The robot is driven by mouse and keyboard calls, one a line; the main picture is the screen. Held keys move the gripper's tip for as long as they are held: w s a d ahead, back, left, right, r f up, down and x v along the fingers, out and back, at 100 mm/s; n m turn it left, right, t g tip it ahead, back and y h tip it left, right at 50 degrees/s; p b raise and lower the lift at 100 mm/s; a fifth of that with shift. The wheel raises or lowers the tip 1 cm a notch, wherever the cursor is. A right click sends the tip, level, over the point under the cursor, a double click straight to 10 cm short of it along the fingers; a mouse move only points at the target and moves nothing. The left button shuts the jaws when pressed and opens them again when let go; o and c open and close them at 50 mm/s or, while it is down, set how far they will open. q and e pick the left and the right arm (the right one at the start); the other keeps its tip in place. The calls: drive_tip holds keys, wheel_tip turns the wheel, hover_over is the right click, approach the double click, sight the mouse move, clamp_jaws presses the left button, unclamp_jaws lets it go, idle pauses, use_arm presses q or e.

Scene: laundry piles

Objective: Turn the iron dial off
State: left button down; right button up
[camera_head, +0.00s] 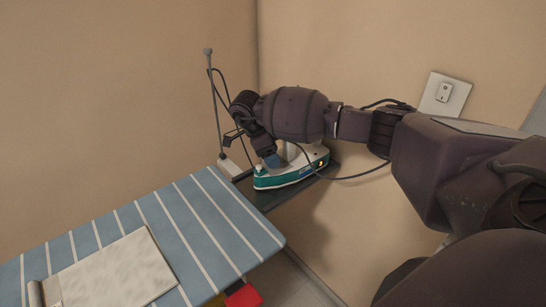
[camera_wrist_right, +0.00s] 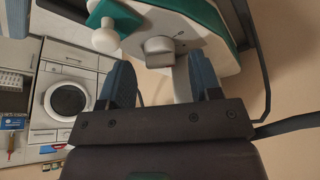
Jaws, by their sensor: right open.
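The teal and white iron (camera_head: 292,175) rests on a dark stand (camera_head: 268,198) at the far end of the ironing board. A small yellow light shows on its side. My right gripper (camera_head: 270,160) is at the iron, and the arm partly covers it. In the right wrist view the iron (camera_wrist_right: 205,20) fills the top. Its light grey dial (camera_wrist_right: 160,50) lies just beyond and between the two blue fingertips of my right gripper (camera_wrist_right: 162,75). The fingers are open, with a gap on both sides of the dial. A white round knob (camera_wrist_right: 106,40) is left of it. My left gripper is not in view.
The blue striped ironing board (camera_head: 190,225) carries a folded pale cloth (camera_head: 120,270). A cord holder pole (camera_head: 213,100) stands behind the iron, and a dark cord loops nearby. A wall outlet (camera_head: 444,95) is at right. A washing machine (camera_wrist_right: 68,100) shows in the wrist view.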

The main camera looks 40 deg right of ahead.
drive_tip(key=shift+d+f, duration=0.2)
drive_tip(key=shift+f, duration=0.4)
drive_tip(key=shift+c, duration=0.5)
drive_tip(key=c, duration=0.8)
drive_tip(key=shift+s, duration=0.1)
drive_tip(key=shift+c, duration=0.2)
